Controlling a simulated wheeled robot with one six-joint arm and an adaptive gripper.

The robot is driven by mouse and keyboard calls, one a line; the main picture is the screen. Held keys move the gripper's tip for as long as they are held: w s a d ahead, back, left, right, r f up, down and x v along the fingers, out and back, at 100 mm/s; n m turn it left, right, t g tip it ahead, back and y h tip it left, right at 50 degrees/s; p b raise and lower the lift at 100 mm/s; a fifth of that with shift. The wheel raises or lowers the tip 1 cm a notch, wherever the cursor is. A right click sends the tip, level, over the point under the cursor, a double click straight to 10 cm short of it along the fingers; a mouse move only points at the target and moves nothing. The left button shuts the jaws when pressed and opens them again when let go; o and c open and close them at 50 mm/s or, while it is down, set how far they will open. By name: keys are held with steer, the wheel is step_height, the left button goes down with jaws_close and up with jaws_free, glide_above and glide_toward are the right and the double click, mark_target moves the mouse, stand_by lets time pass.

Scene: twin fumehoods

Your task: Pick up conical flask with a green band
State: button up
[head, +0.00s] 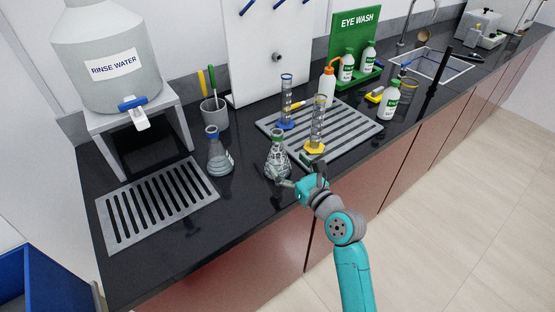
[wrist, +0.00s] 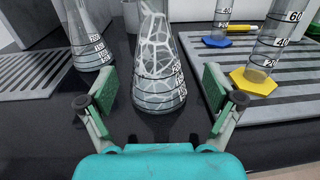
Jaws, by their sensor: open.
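A clear conical flask with a white web-like pattern (head: 277,160) stands upright on the black counter, in front of the grey rack. It fills the middle of the wrist view (wrist: 160,75), its top cut off there. A second conical flask (head: 218,160) with a blue band stands to the left.
A yellow-based cylinder (wrist: 264,55) and a blue-based cylinder (head: 286,105) stand on the slatted rack (head: 345,140) at right. A slatted drain (head: 155,215) lies at left below the rinse water tank (head: 110,70). Bare counter lies before the flasks.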

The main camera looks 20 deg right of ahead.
mark_target(283, 160)
steer(key=shift+a+x, duration=0.2)
steer(key=shift+x, duration=2.4)
steer(key=c, duration=1.4)
